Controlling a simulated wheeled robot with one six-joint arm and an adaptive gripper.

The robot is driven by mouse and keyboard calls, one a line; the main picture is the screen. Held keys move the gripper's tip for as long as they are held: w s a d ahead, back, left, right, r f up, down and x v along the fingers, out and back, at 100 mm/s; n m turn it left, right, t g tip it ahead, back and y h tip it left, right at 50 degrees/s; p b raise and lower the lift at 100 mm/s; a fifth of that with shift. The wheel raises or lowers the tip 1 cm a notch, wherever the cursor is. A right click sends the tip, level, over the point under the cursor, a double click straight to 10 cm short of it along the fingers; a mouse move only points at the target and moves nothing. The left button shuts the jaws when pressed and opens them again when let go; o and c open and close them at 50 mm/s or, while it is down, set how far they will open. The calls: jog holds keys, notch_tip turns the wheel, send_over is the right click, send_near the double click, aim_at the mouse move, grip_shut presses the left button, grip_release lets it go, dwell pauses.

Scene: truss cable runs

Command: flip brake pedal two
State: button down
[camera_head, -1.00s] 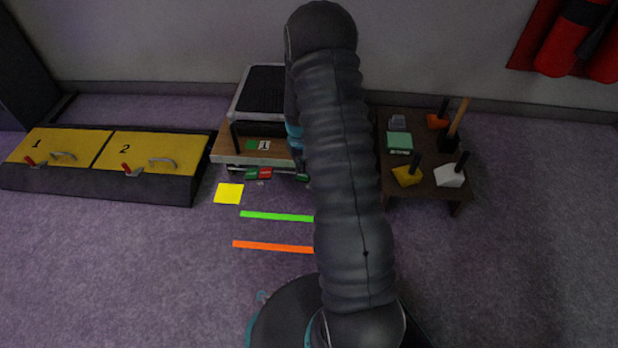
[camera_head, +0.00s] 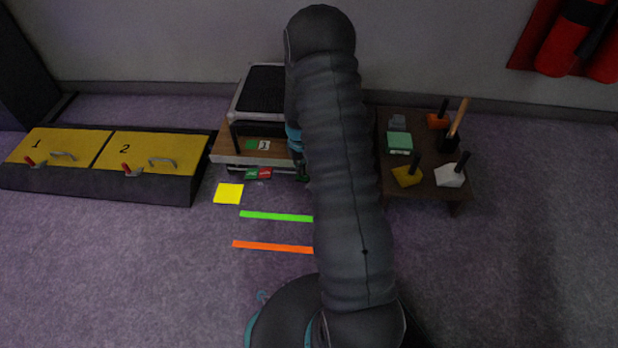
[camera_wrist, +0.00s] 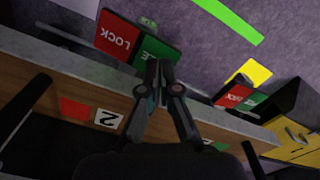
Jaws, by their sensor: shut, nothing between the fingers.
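Brake pedal two (camera_wrist: 137,44) is a flat rocker plate with a red LOCK half and a green half. It is by the bench edge near the label 2 (camera_wrist: 107,120) in the wrist view. My gripper (camera_wrist: 160,66) is shut and empty, its fingertips over the green half and hiding part of its lettering. I cannot tell whether they touch it. A similar red and green pedal (camera_wrist: 240,97) is farther right in the wrist view; it also shows under the bench in the head view (camera_head: 258,173). My arm hides most of pedal two in the head view.
The wooden bench (camera_head: 233,152) carries dark upright posts. Yellow-topped boxes 1 and 2 (camera_head: 135,147) stand at the left. A dark table (camera_head: 428,136) with blocks and handled tools stands right. Green and orange floor strips (camera_head: 275,247) lie on open carpet in front.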

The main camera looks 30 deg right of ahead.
jog(key=shift+f, duration=0.85)
dwell(0.4)
jog(key=shift+r, duration=0.1)
jog(key=shift+r+p, duration=2)
jog(key=shift+r, duration=1.45)
jog(key=s+a+r+t+p, duration=0.2)
jog(key=s+a+r, duration=0.3)
jog(key=s+r, duration=0.4)
jog(key=s+a+r+t+p, duration=0.1)
jog(key=s+a+r, duration=0.5)
jog(key=r, duration=1.4)
jog(key=s+a+r+t+p, duration=0.2)
jog(key=s+a+r, duration=0.3)
jog(key=s+r, duration=0.8)
jog(key=shift+a+r+n+t+p, duration=0.3)
jog(key=shift+r+n+p, duration=0.1)
jog(key=shift+r+p, duration=0.4)
